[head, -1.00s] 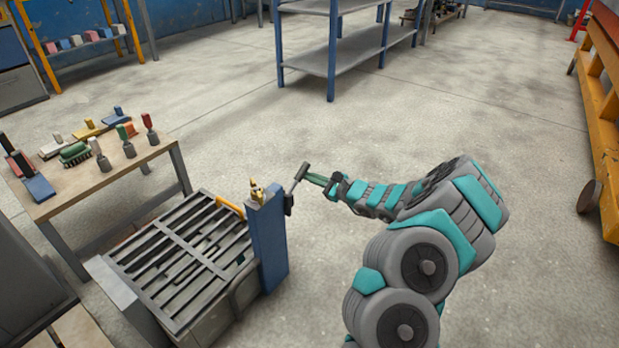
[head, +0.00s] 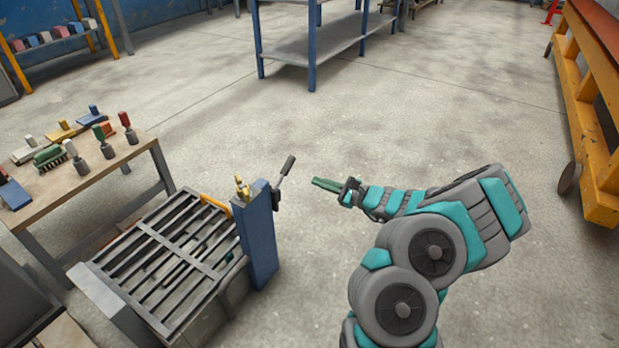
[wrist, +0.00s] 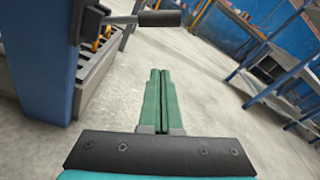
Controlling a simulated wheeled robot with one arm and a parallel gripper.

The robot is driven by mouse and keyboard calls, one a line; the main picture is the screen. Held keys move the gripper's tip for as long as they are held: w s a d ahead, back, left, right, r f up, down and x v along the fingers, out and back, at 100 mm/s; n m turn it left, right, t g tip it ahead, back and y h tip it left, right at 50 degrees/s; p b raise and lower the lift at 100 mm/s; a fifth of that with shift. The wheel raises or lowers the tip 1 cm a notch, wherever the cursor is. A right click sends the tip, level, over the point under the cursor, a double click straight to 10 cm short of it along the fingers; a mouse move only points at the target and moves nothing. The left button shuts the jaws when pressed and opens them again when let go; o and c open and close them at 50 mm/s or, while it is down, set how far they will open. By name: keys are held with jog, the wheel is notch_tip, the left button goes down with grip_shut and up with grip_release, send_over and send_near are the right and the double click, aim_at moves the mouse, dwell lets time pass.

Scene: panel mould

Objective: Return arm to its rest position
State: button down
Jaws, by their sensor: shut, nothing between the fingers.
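My gripper (head: 326,184) is stretched out to the left over bare floor in the head view, with its green fingers together and nothing between them. In the wrist view the green fingers (wrist: 160,100) lie side by side, closed and empty. To their left is a lever with a dark grip (head: 287,166), mounted on the blue post (head: 260,235) of the slatted mould frame. The lever points up and to the right in the head view. A clear gap separates my fingertips from it. The lever's grip also shows at the top of the wrist view (wrist: 160,18).
A slatted metal frame (head: 160,238) adjoins the blue post. A wooden table (head: 120,158) with brushes and hand tools stands at the left. A blue shelf rack (head: 312,45) is at the back and a yellow beam structure (head: 600,170) at the right. The floor between is open.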

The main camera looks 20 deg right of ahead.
jog(key=shift+s+d, duration=0.25)
jog(key=shift+s, duration=0.25)
jog(key=shift+r, duration=0.1)
jog(key=s+a+r+n+g+y+p, duration=0.1)
jog(key=s+a+r+n+g+y, duration=0.15)
jog(key=a+r+n, duration=0.45)
jog(key=s+a+r+n+g+y+p, duration=0.15)
jog(key=s+a+r+g, duration=0.35)
jog(key=a, duration=0.5)
jog(key=s+a+r+n+g+y+p, duration=0.1)
jog(key=s+a+r+n+g, duration=0.2)
jog(key=a+r+n, duration=0.35)
jog(key=s+a+r+n+g+h+p, duration=0.1)
jog(key=s+a+r+n+g+h, duration=0.1)
jog(key=s+a, duration=0.3)
jog(key=s+a+r+n+g+h+p, duration=0.1)
jog(key=s+a+r+n+g, duration=0.15)
jog(key=s, duration=0.55)
jog(key=s+d+n+h+p, duration=0.1)
jog(key=s+d+h, duration=0.4)
jog(key=s, duration=0.5)
jog(key=s+d+n+h+p, duration=0.2)
jog(key=s+d+n+h, duration=0.2)
jog(key=s+d+h, duration=0.2)
jog(key=s+d, duration=0.2)
jog(key=s, duration=0.2)
jog(key=shift+r+g, duration=0.35)
jog(key=shift+g, duration=0.05)
